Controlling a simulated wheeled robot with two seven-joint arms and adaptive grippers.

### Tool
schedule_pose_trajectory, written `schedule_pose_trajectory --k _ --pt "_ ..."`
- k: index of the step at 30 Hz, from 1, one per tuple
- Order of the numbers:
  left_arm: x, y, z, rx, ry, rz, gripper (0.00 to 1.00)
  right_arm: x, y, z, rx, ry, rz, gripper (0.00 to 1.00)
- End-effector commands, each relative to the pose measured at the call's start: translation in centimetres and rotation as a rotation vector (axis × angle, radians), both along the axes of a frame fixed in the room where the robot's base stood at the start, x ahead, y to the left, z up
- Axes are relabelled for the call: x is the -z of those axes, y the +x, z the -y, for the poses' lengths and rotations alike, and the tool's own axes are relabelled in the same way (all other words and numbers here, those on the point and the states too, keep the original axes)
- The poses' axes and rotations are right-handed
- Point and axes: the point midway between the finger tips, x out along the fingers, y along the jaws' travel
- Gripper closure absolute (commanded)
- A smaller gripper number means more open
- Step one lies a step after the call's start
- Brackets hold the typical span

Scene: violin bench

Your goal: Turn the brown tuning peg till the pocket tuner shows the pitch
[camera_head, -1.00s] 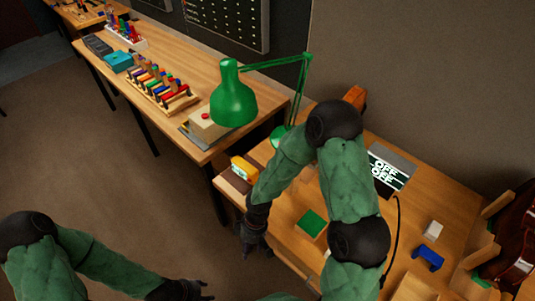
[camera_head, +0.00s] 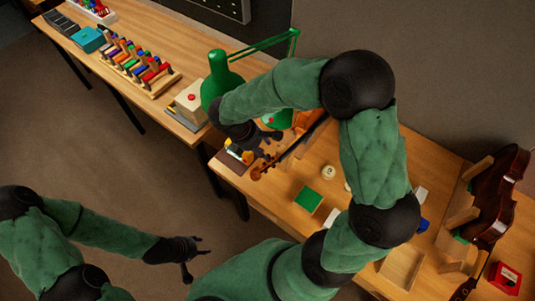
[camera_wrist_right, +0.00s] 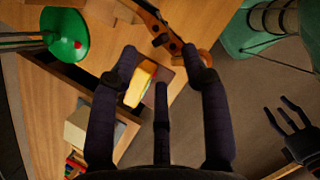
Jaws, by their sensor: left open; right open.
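A violin neck and scroll (camera_head: 265,170) point left over the bench's left end, with the orange-brown body (camera_head: 306,124) partly behind my right arm. The neck also shows at the top of the right wrist view (camera_wrist_right: 168,38), with small pegs too dim to tell apart by colour. My right gripper (camera_head: 262,148) is open and empty close to the scroll; its spread fingers (camera_wrist_right: 160,65) show below the pegs, with no contact visible. My left gripper (camera_head: 199,252) is open and empty over the floor. I cannot make out the pocket tuner's reading.
A green lamp (camera_head: 218,75) stands close behind my right gripper. A yellow object (camera_wrist_right: 140,84) lies below my fingers. A green pad (camera_head: 308,199) and a round white item (camera_head: 328,172) lie on the bench. A dark violin (camera_head: 502,190) and a red box (camera_head: 505,278) are at right.

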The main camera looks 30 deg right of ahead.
Motion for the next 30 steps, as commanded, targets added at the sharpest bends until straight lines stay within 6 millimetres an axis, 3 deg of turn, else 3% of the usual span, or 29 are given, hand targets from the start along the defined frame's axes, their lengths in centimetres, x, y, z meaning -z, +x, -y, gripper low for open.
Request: schedule_pose_trajectory --k 6,12,24,25,30 --pt "0.4 0.0 0.0 0.0 0.0 0.0 0.53 3.7 -0.3 1.5 0.002 0.002 -0.003 0.53" --pt "0.6 0.0 0.0 0.0 0.0 0.001 0.53 5.8 -0.4 2.3 0.001 0.001 -0.002 0.53" --pt "0.6 0.0 0.0 0.0 0.0 0.001 0.53 6.4 -0.5 2.6 0.001 0.002 0.0 0.53" --pt "0.6 0.0 0.0 0.0 0.0 0.001 0.53 6.4 -0.5 2.5 0.001 0.002 0.0 0.56" --pt "0.6 0.0 0.0 0.0 0.0 0.001 0.53 6.4 -0.5 2.6 0.001 0.002 0.0 1.0"
